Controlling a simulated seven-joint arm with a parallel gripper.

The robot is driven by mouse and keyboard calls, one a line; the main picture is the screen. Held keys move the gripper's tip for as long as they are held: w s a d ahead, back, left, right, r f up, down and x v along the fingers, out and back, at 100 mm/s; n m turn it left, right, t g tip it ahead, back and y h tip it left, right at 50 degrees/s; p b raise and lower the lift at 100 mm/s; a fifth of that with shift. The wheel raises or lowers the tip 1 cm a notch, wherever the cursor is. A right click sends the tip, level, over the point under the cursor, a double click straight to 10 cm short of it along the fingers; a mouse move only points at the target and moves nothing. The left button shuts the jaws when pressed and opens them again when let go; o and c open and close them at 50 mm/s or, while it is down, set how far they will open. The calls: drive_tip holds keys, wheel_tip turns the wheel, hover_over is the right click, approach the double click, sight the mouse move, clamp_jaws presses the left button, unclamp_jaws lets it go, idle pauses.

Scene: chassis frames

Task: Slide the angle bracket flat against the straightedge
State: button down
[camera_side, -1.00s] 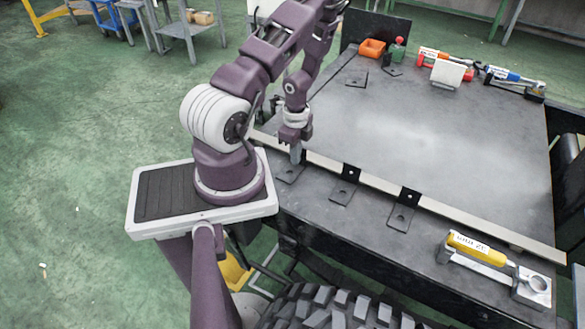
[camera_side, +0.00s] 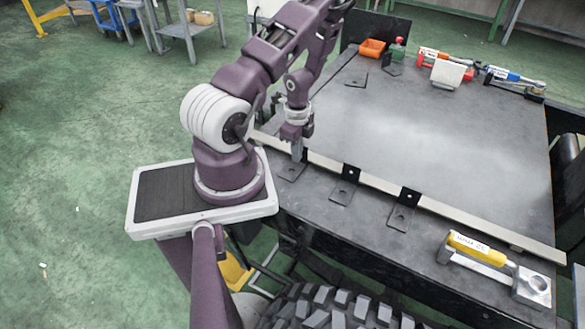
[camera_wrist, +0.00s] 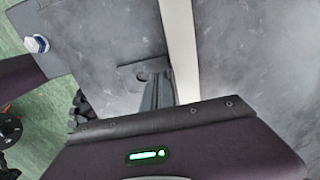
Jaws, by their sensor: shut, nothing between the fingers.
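The straightedge (camera_side: 380,184), a long pale bar, runs along the near side of the dark table. Three dark angle brackets are on its near side. The leftmost bracket (camera_side: 289,173) is at my gripper; the middle bracket (camera_side: 342,193) and right bracket (camera_side: 401,218) show upright flanges at the bar. My gripper (camera_side: 297,158) is shut and empty, pointing down at the leftmost bracket, close to the bar. In the wrist view, this bracket (camera_wrist: 128,78) lies left of the straightedge (camera_wrist: 180,50), its upright part hidden by the fingers. Whether it touches the bar cannot be told.
Clamps and a white block (camera_side: 447,74) stand at the back right. A yellow-handled tool (camera_side: 468,244) lies at the front right.

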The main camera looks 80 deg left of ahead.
sight(295, 167)
wheel_tip(295, 167, up, 7)
drive_tip(key=shift+s+d+f, duration=0.15)
drive_tip(key=shift+s+d, duration=0.2)
idle(0.3)
idle(0.4)
drive_tip(key=w+r+n+t+y, duration=0.3)
drive_tip(key=w+r+t+y, duration=0.1)
drive_tip(key=w+r, duration=0.75)
drive_tip(key=d+r+n+t+y, duration=0.15)
drive_tip(key=d+r+n, duration=0.35)
drive_tip(key=r, duration=0.8)
drive_tip(key=s+d+r+h, duration=0.2)
drive_tip(key=s+d, duration=0.5)
drive_tip(key=d, duration=0.5)
drive_tip(key=s+d+r+n+h, duration=0.1)
drive_tip(key=s+d+r+h, duration=0.2)
drive_tip(key=s+d, duration=0.5)
drive_tip(key=d+r, duration=0.1)
drive_tip(key=d, duration=0.2)
drive_tip(key=shift+s+d+r, duration=0.25)
drive_tip(key=shift+d+r, duration=0.1)
drive_tip(key=shift+h, duration=0.25)
